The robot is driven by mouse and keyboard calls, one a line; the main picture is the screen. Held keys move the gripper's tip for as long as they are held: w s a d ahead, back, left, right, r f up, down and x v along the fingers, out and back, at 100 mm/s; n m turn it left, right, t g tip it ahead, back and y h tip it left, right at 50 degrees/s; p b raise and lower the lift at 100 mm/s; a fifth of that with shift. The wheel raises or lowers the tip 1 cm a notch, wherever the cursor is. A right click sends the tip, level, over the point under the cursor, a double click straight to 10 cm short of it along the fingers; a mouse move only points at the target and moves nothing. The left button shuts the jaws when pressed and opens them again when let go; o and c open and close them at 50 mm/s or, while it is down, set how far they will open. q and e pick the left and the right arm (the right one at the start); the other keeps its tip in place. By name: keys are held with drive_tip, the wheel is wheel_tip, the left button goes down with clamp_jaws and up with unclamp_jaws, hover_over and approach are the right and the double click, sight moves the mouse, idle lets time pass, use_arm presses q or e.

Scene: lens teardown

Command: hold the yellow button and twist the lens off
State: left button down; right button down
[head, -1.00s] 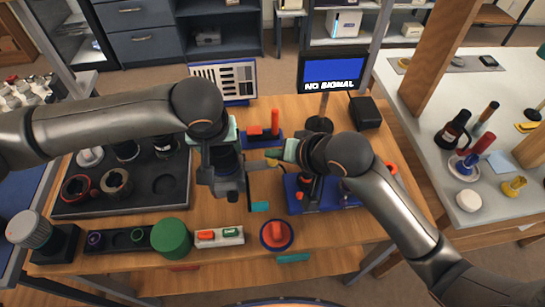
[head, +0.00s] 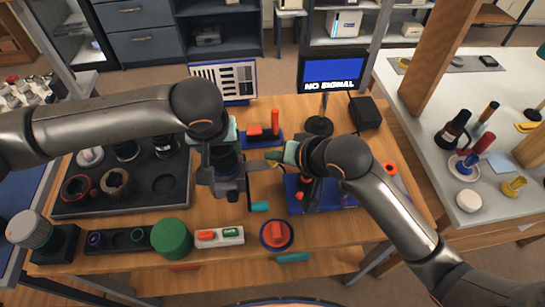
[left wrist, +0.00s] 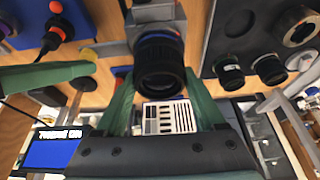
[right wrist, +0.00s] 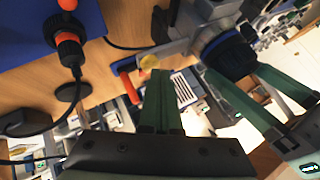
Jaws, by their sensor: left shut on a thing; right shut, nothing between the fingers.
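The dark lens (head: 226,160), with a blue ring (right wrist: 212,44), is on the grey camera body (head: 229,188). My left gripper (left wrist: 160,88) is shut on the lens, one green finger on each side, as the left wrist view shows. The round yellow button (right wrist: 149,62) is at the end of a grey arm beside the camera body; it also shows in the left wrist view (left wrist: 88,55). My right gripper (right wrist: 161,74) is shut and empty, its fingertips right at the button. I cannot tell whether they touch it. In the head view, my arms partly hide both.
A dark tray (head: 120,205) with lens parts lies left of the camera. A blue base (head: 335,196) with an orange-topped tool stands right. A red-and-blue piece (head: 276,234) and green cylinder (head: 171,238) are in front. A screen (head: 332,72) reads "NO SIGNAL".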

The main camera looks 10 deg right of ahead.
drive_tip(key=shift+f, duration=0.2)
use_arm(q)
drive_tip(key=shift+n, duration=0.3)
drive_tip(key=shift+n+y, duration=0.5)
drive_tip(key=shift+n, duration=0.5)
use_arm(e)
drive_tip(key=shift+s, duration=0.1)
use_arm(q)
drive_tip(key=n, duration=0.2)
drive_tip(key=shift+n+y, duration=0.3)
drive_tip(key=shift+y, duration=0.1)
unclamp_jaws()
